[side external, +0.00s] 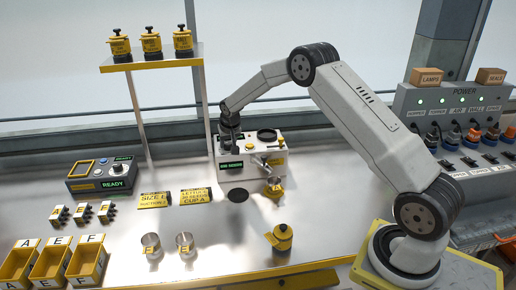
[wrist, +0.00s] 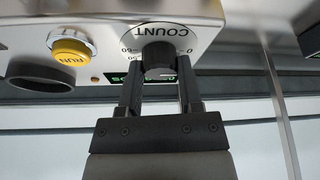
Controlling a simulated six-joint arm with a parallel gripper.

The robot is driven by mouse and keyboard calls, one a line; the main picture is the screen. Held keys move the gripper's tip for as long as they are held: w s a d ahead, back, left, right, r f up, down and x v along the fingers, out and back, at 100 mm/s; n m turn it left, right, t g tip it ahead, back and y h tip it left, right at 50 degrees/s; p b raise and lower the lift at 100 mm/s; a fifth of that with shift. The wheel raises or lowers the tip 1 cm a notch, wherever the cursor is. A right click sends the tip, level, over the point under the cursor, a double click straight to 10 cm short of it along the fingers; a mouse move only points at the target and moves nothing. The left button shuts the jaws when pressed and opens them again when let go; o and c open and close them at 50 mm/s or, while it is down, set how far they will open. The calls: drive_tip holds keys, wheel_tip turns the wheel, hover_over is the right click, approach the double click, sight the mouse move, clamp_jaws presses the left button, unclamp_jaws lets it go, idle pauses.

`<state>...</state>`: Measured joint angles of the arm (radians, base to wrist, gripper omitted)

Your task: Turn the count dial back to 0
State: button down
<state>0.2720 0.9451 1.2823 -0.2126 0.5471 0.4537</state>
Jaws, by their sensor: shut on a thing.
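In the wrist view the picture is upside down, and numbers such as 50, 60 and 0 show around the knob. My gripper (wrist: 158,80) has a finger on each side of the knob and is shut on it. The knob's pointer is not clear, so its setting cannot be read. In the side view my gripper (side external: 229,138) is at the upper left of the machine (side external: 250,165) and hides the dial.
A yellow RUN button (wrist: 70,52) and a dark round opening (wrist: 40,77) sit beside the dial.

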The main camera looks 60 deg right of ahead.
idle(0.3)
drive_tip(key=shift+c, duration=1.3)
unclamp_jaws()
drive_tip(key=shift+r, duration=0.1)
drive_tip(key=v, duration=0.7)
drive_tip(key=shift+s+r, duration=0.15)
drive_tip(key=shift+r, duration=0.1)
drive_tip(key=shift+a, duration=0.1)
